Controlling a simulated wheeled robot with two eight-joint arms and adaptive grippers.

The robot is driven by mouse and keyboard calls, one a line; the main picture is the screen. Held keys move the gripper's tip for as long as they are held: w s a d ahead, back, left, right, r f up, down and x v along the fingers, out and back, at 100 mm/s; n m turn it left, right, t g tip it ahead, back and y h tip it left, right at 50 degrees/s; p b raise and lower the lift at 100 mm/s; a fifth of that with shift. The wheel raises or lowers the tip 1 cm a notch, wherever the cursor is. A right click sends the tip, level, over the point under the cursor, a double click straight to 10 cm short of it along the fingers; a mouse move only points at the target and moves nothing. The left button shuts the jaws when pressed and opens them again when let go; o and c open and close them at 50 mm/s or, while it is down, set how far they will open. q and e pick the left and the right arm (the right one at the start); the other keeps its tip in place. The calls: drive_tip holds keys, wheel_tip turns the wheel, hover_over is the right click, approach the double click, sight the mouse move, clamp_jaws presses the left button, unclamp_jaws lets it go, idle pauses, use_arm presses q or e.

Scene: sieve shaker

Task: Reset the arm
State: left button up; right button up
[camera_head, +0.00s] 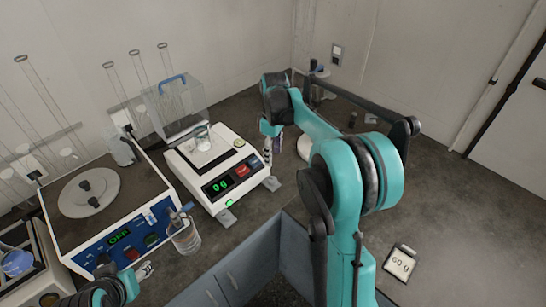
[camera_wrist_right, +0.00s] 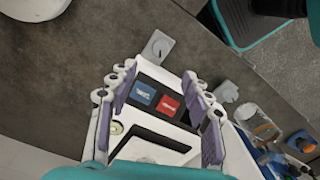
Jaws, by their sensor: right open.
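My right teal arm reaches over the bench in the head view, with its gripper (camera_head: 270,148) beside the right side of the white balance (camera_head: 222,160). In the right wrist view the purple-padded fingers of that gripper (camera_wrist_right: 160,98) are spread with nothing between them. The balance's blue button (camera_wrist_right: 144,93) and red button (camera_wrist_right: 167,105) show beyond the gap. My left gripper (camera_head: 144,271) shows small at the lower left, near the front of the blue-panelled machine (camera_head: 125,235); its jaw state is unclear.
A small glass vessel (camera_head: 202,137) stands on the balance. A beaker (camera_head: 186,238) stands before it, beside the machine. A clear box with a blue handle (camera_head: 172,79) and tall glass tubes stand behind.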

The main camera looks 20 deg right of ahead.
idle(0.3)
drive_tip(key=s+a+r+m+t, duration=0.3)
drive_tip(key=s+a+r, duration=0.3)
drive_tip(key=s, duration=0.4)
drive_tip(key=s+a+f+m+t, duration=0.2)
drive_tip(key=s, duration=0.4)
drive_tip(key=s+a+f+m+t, duration=0.2)
drive_tip(key=s+m, duration=0.1)
drive_tip(key=s, duration=0.4)
drive_tip(key=shift+a+f, duration=0.15)
drive_tip(key=shift+a, duration=0.1)
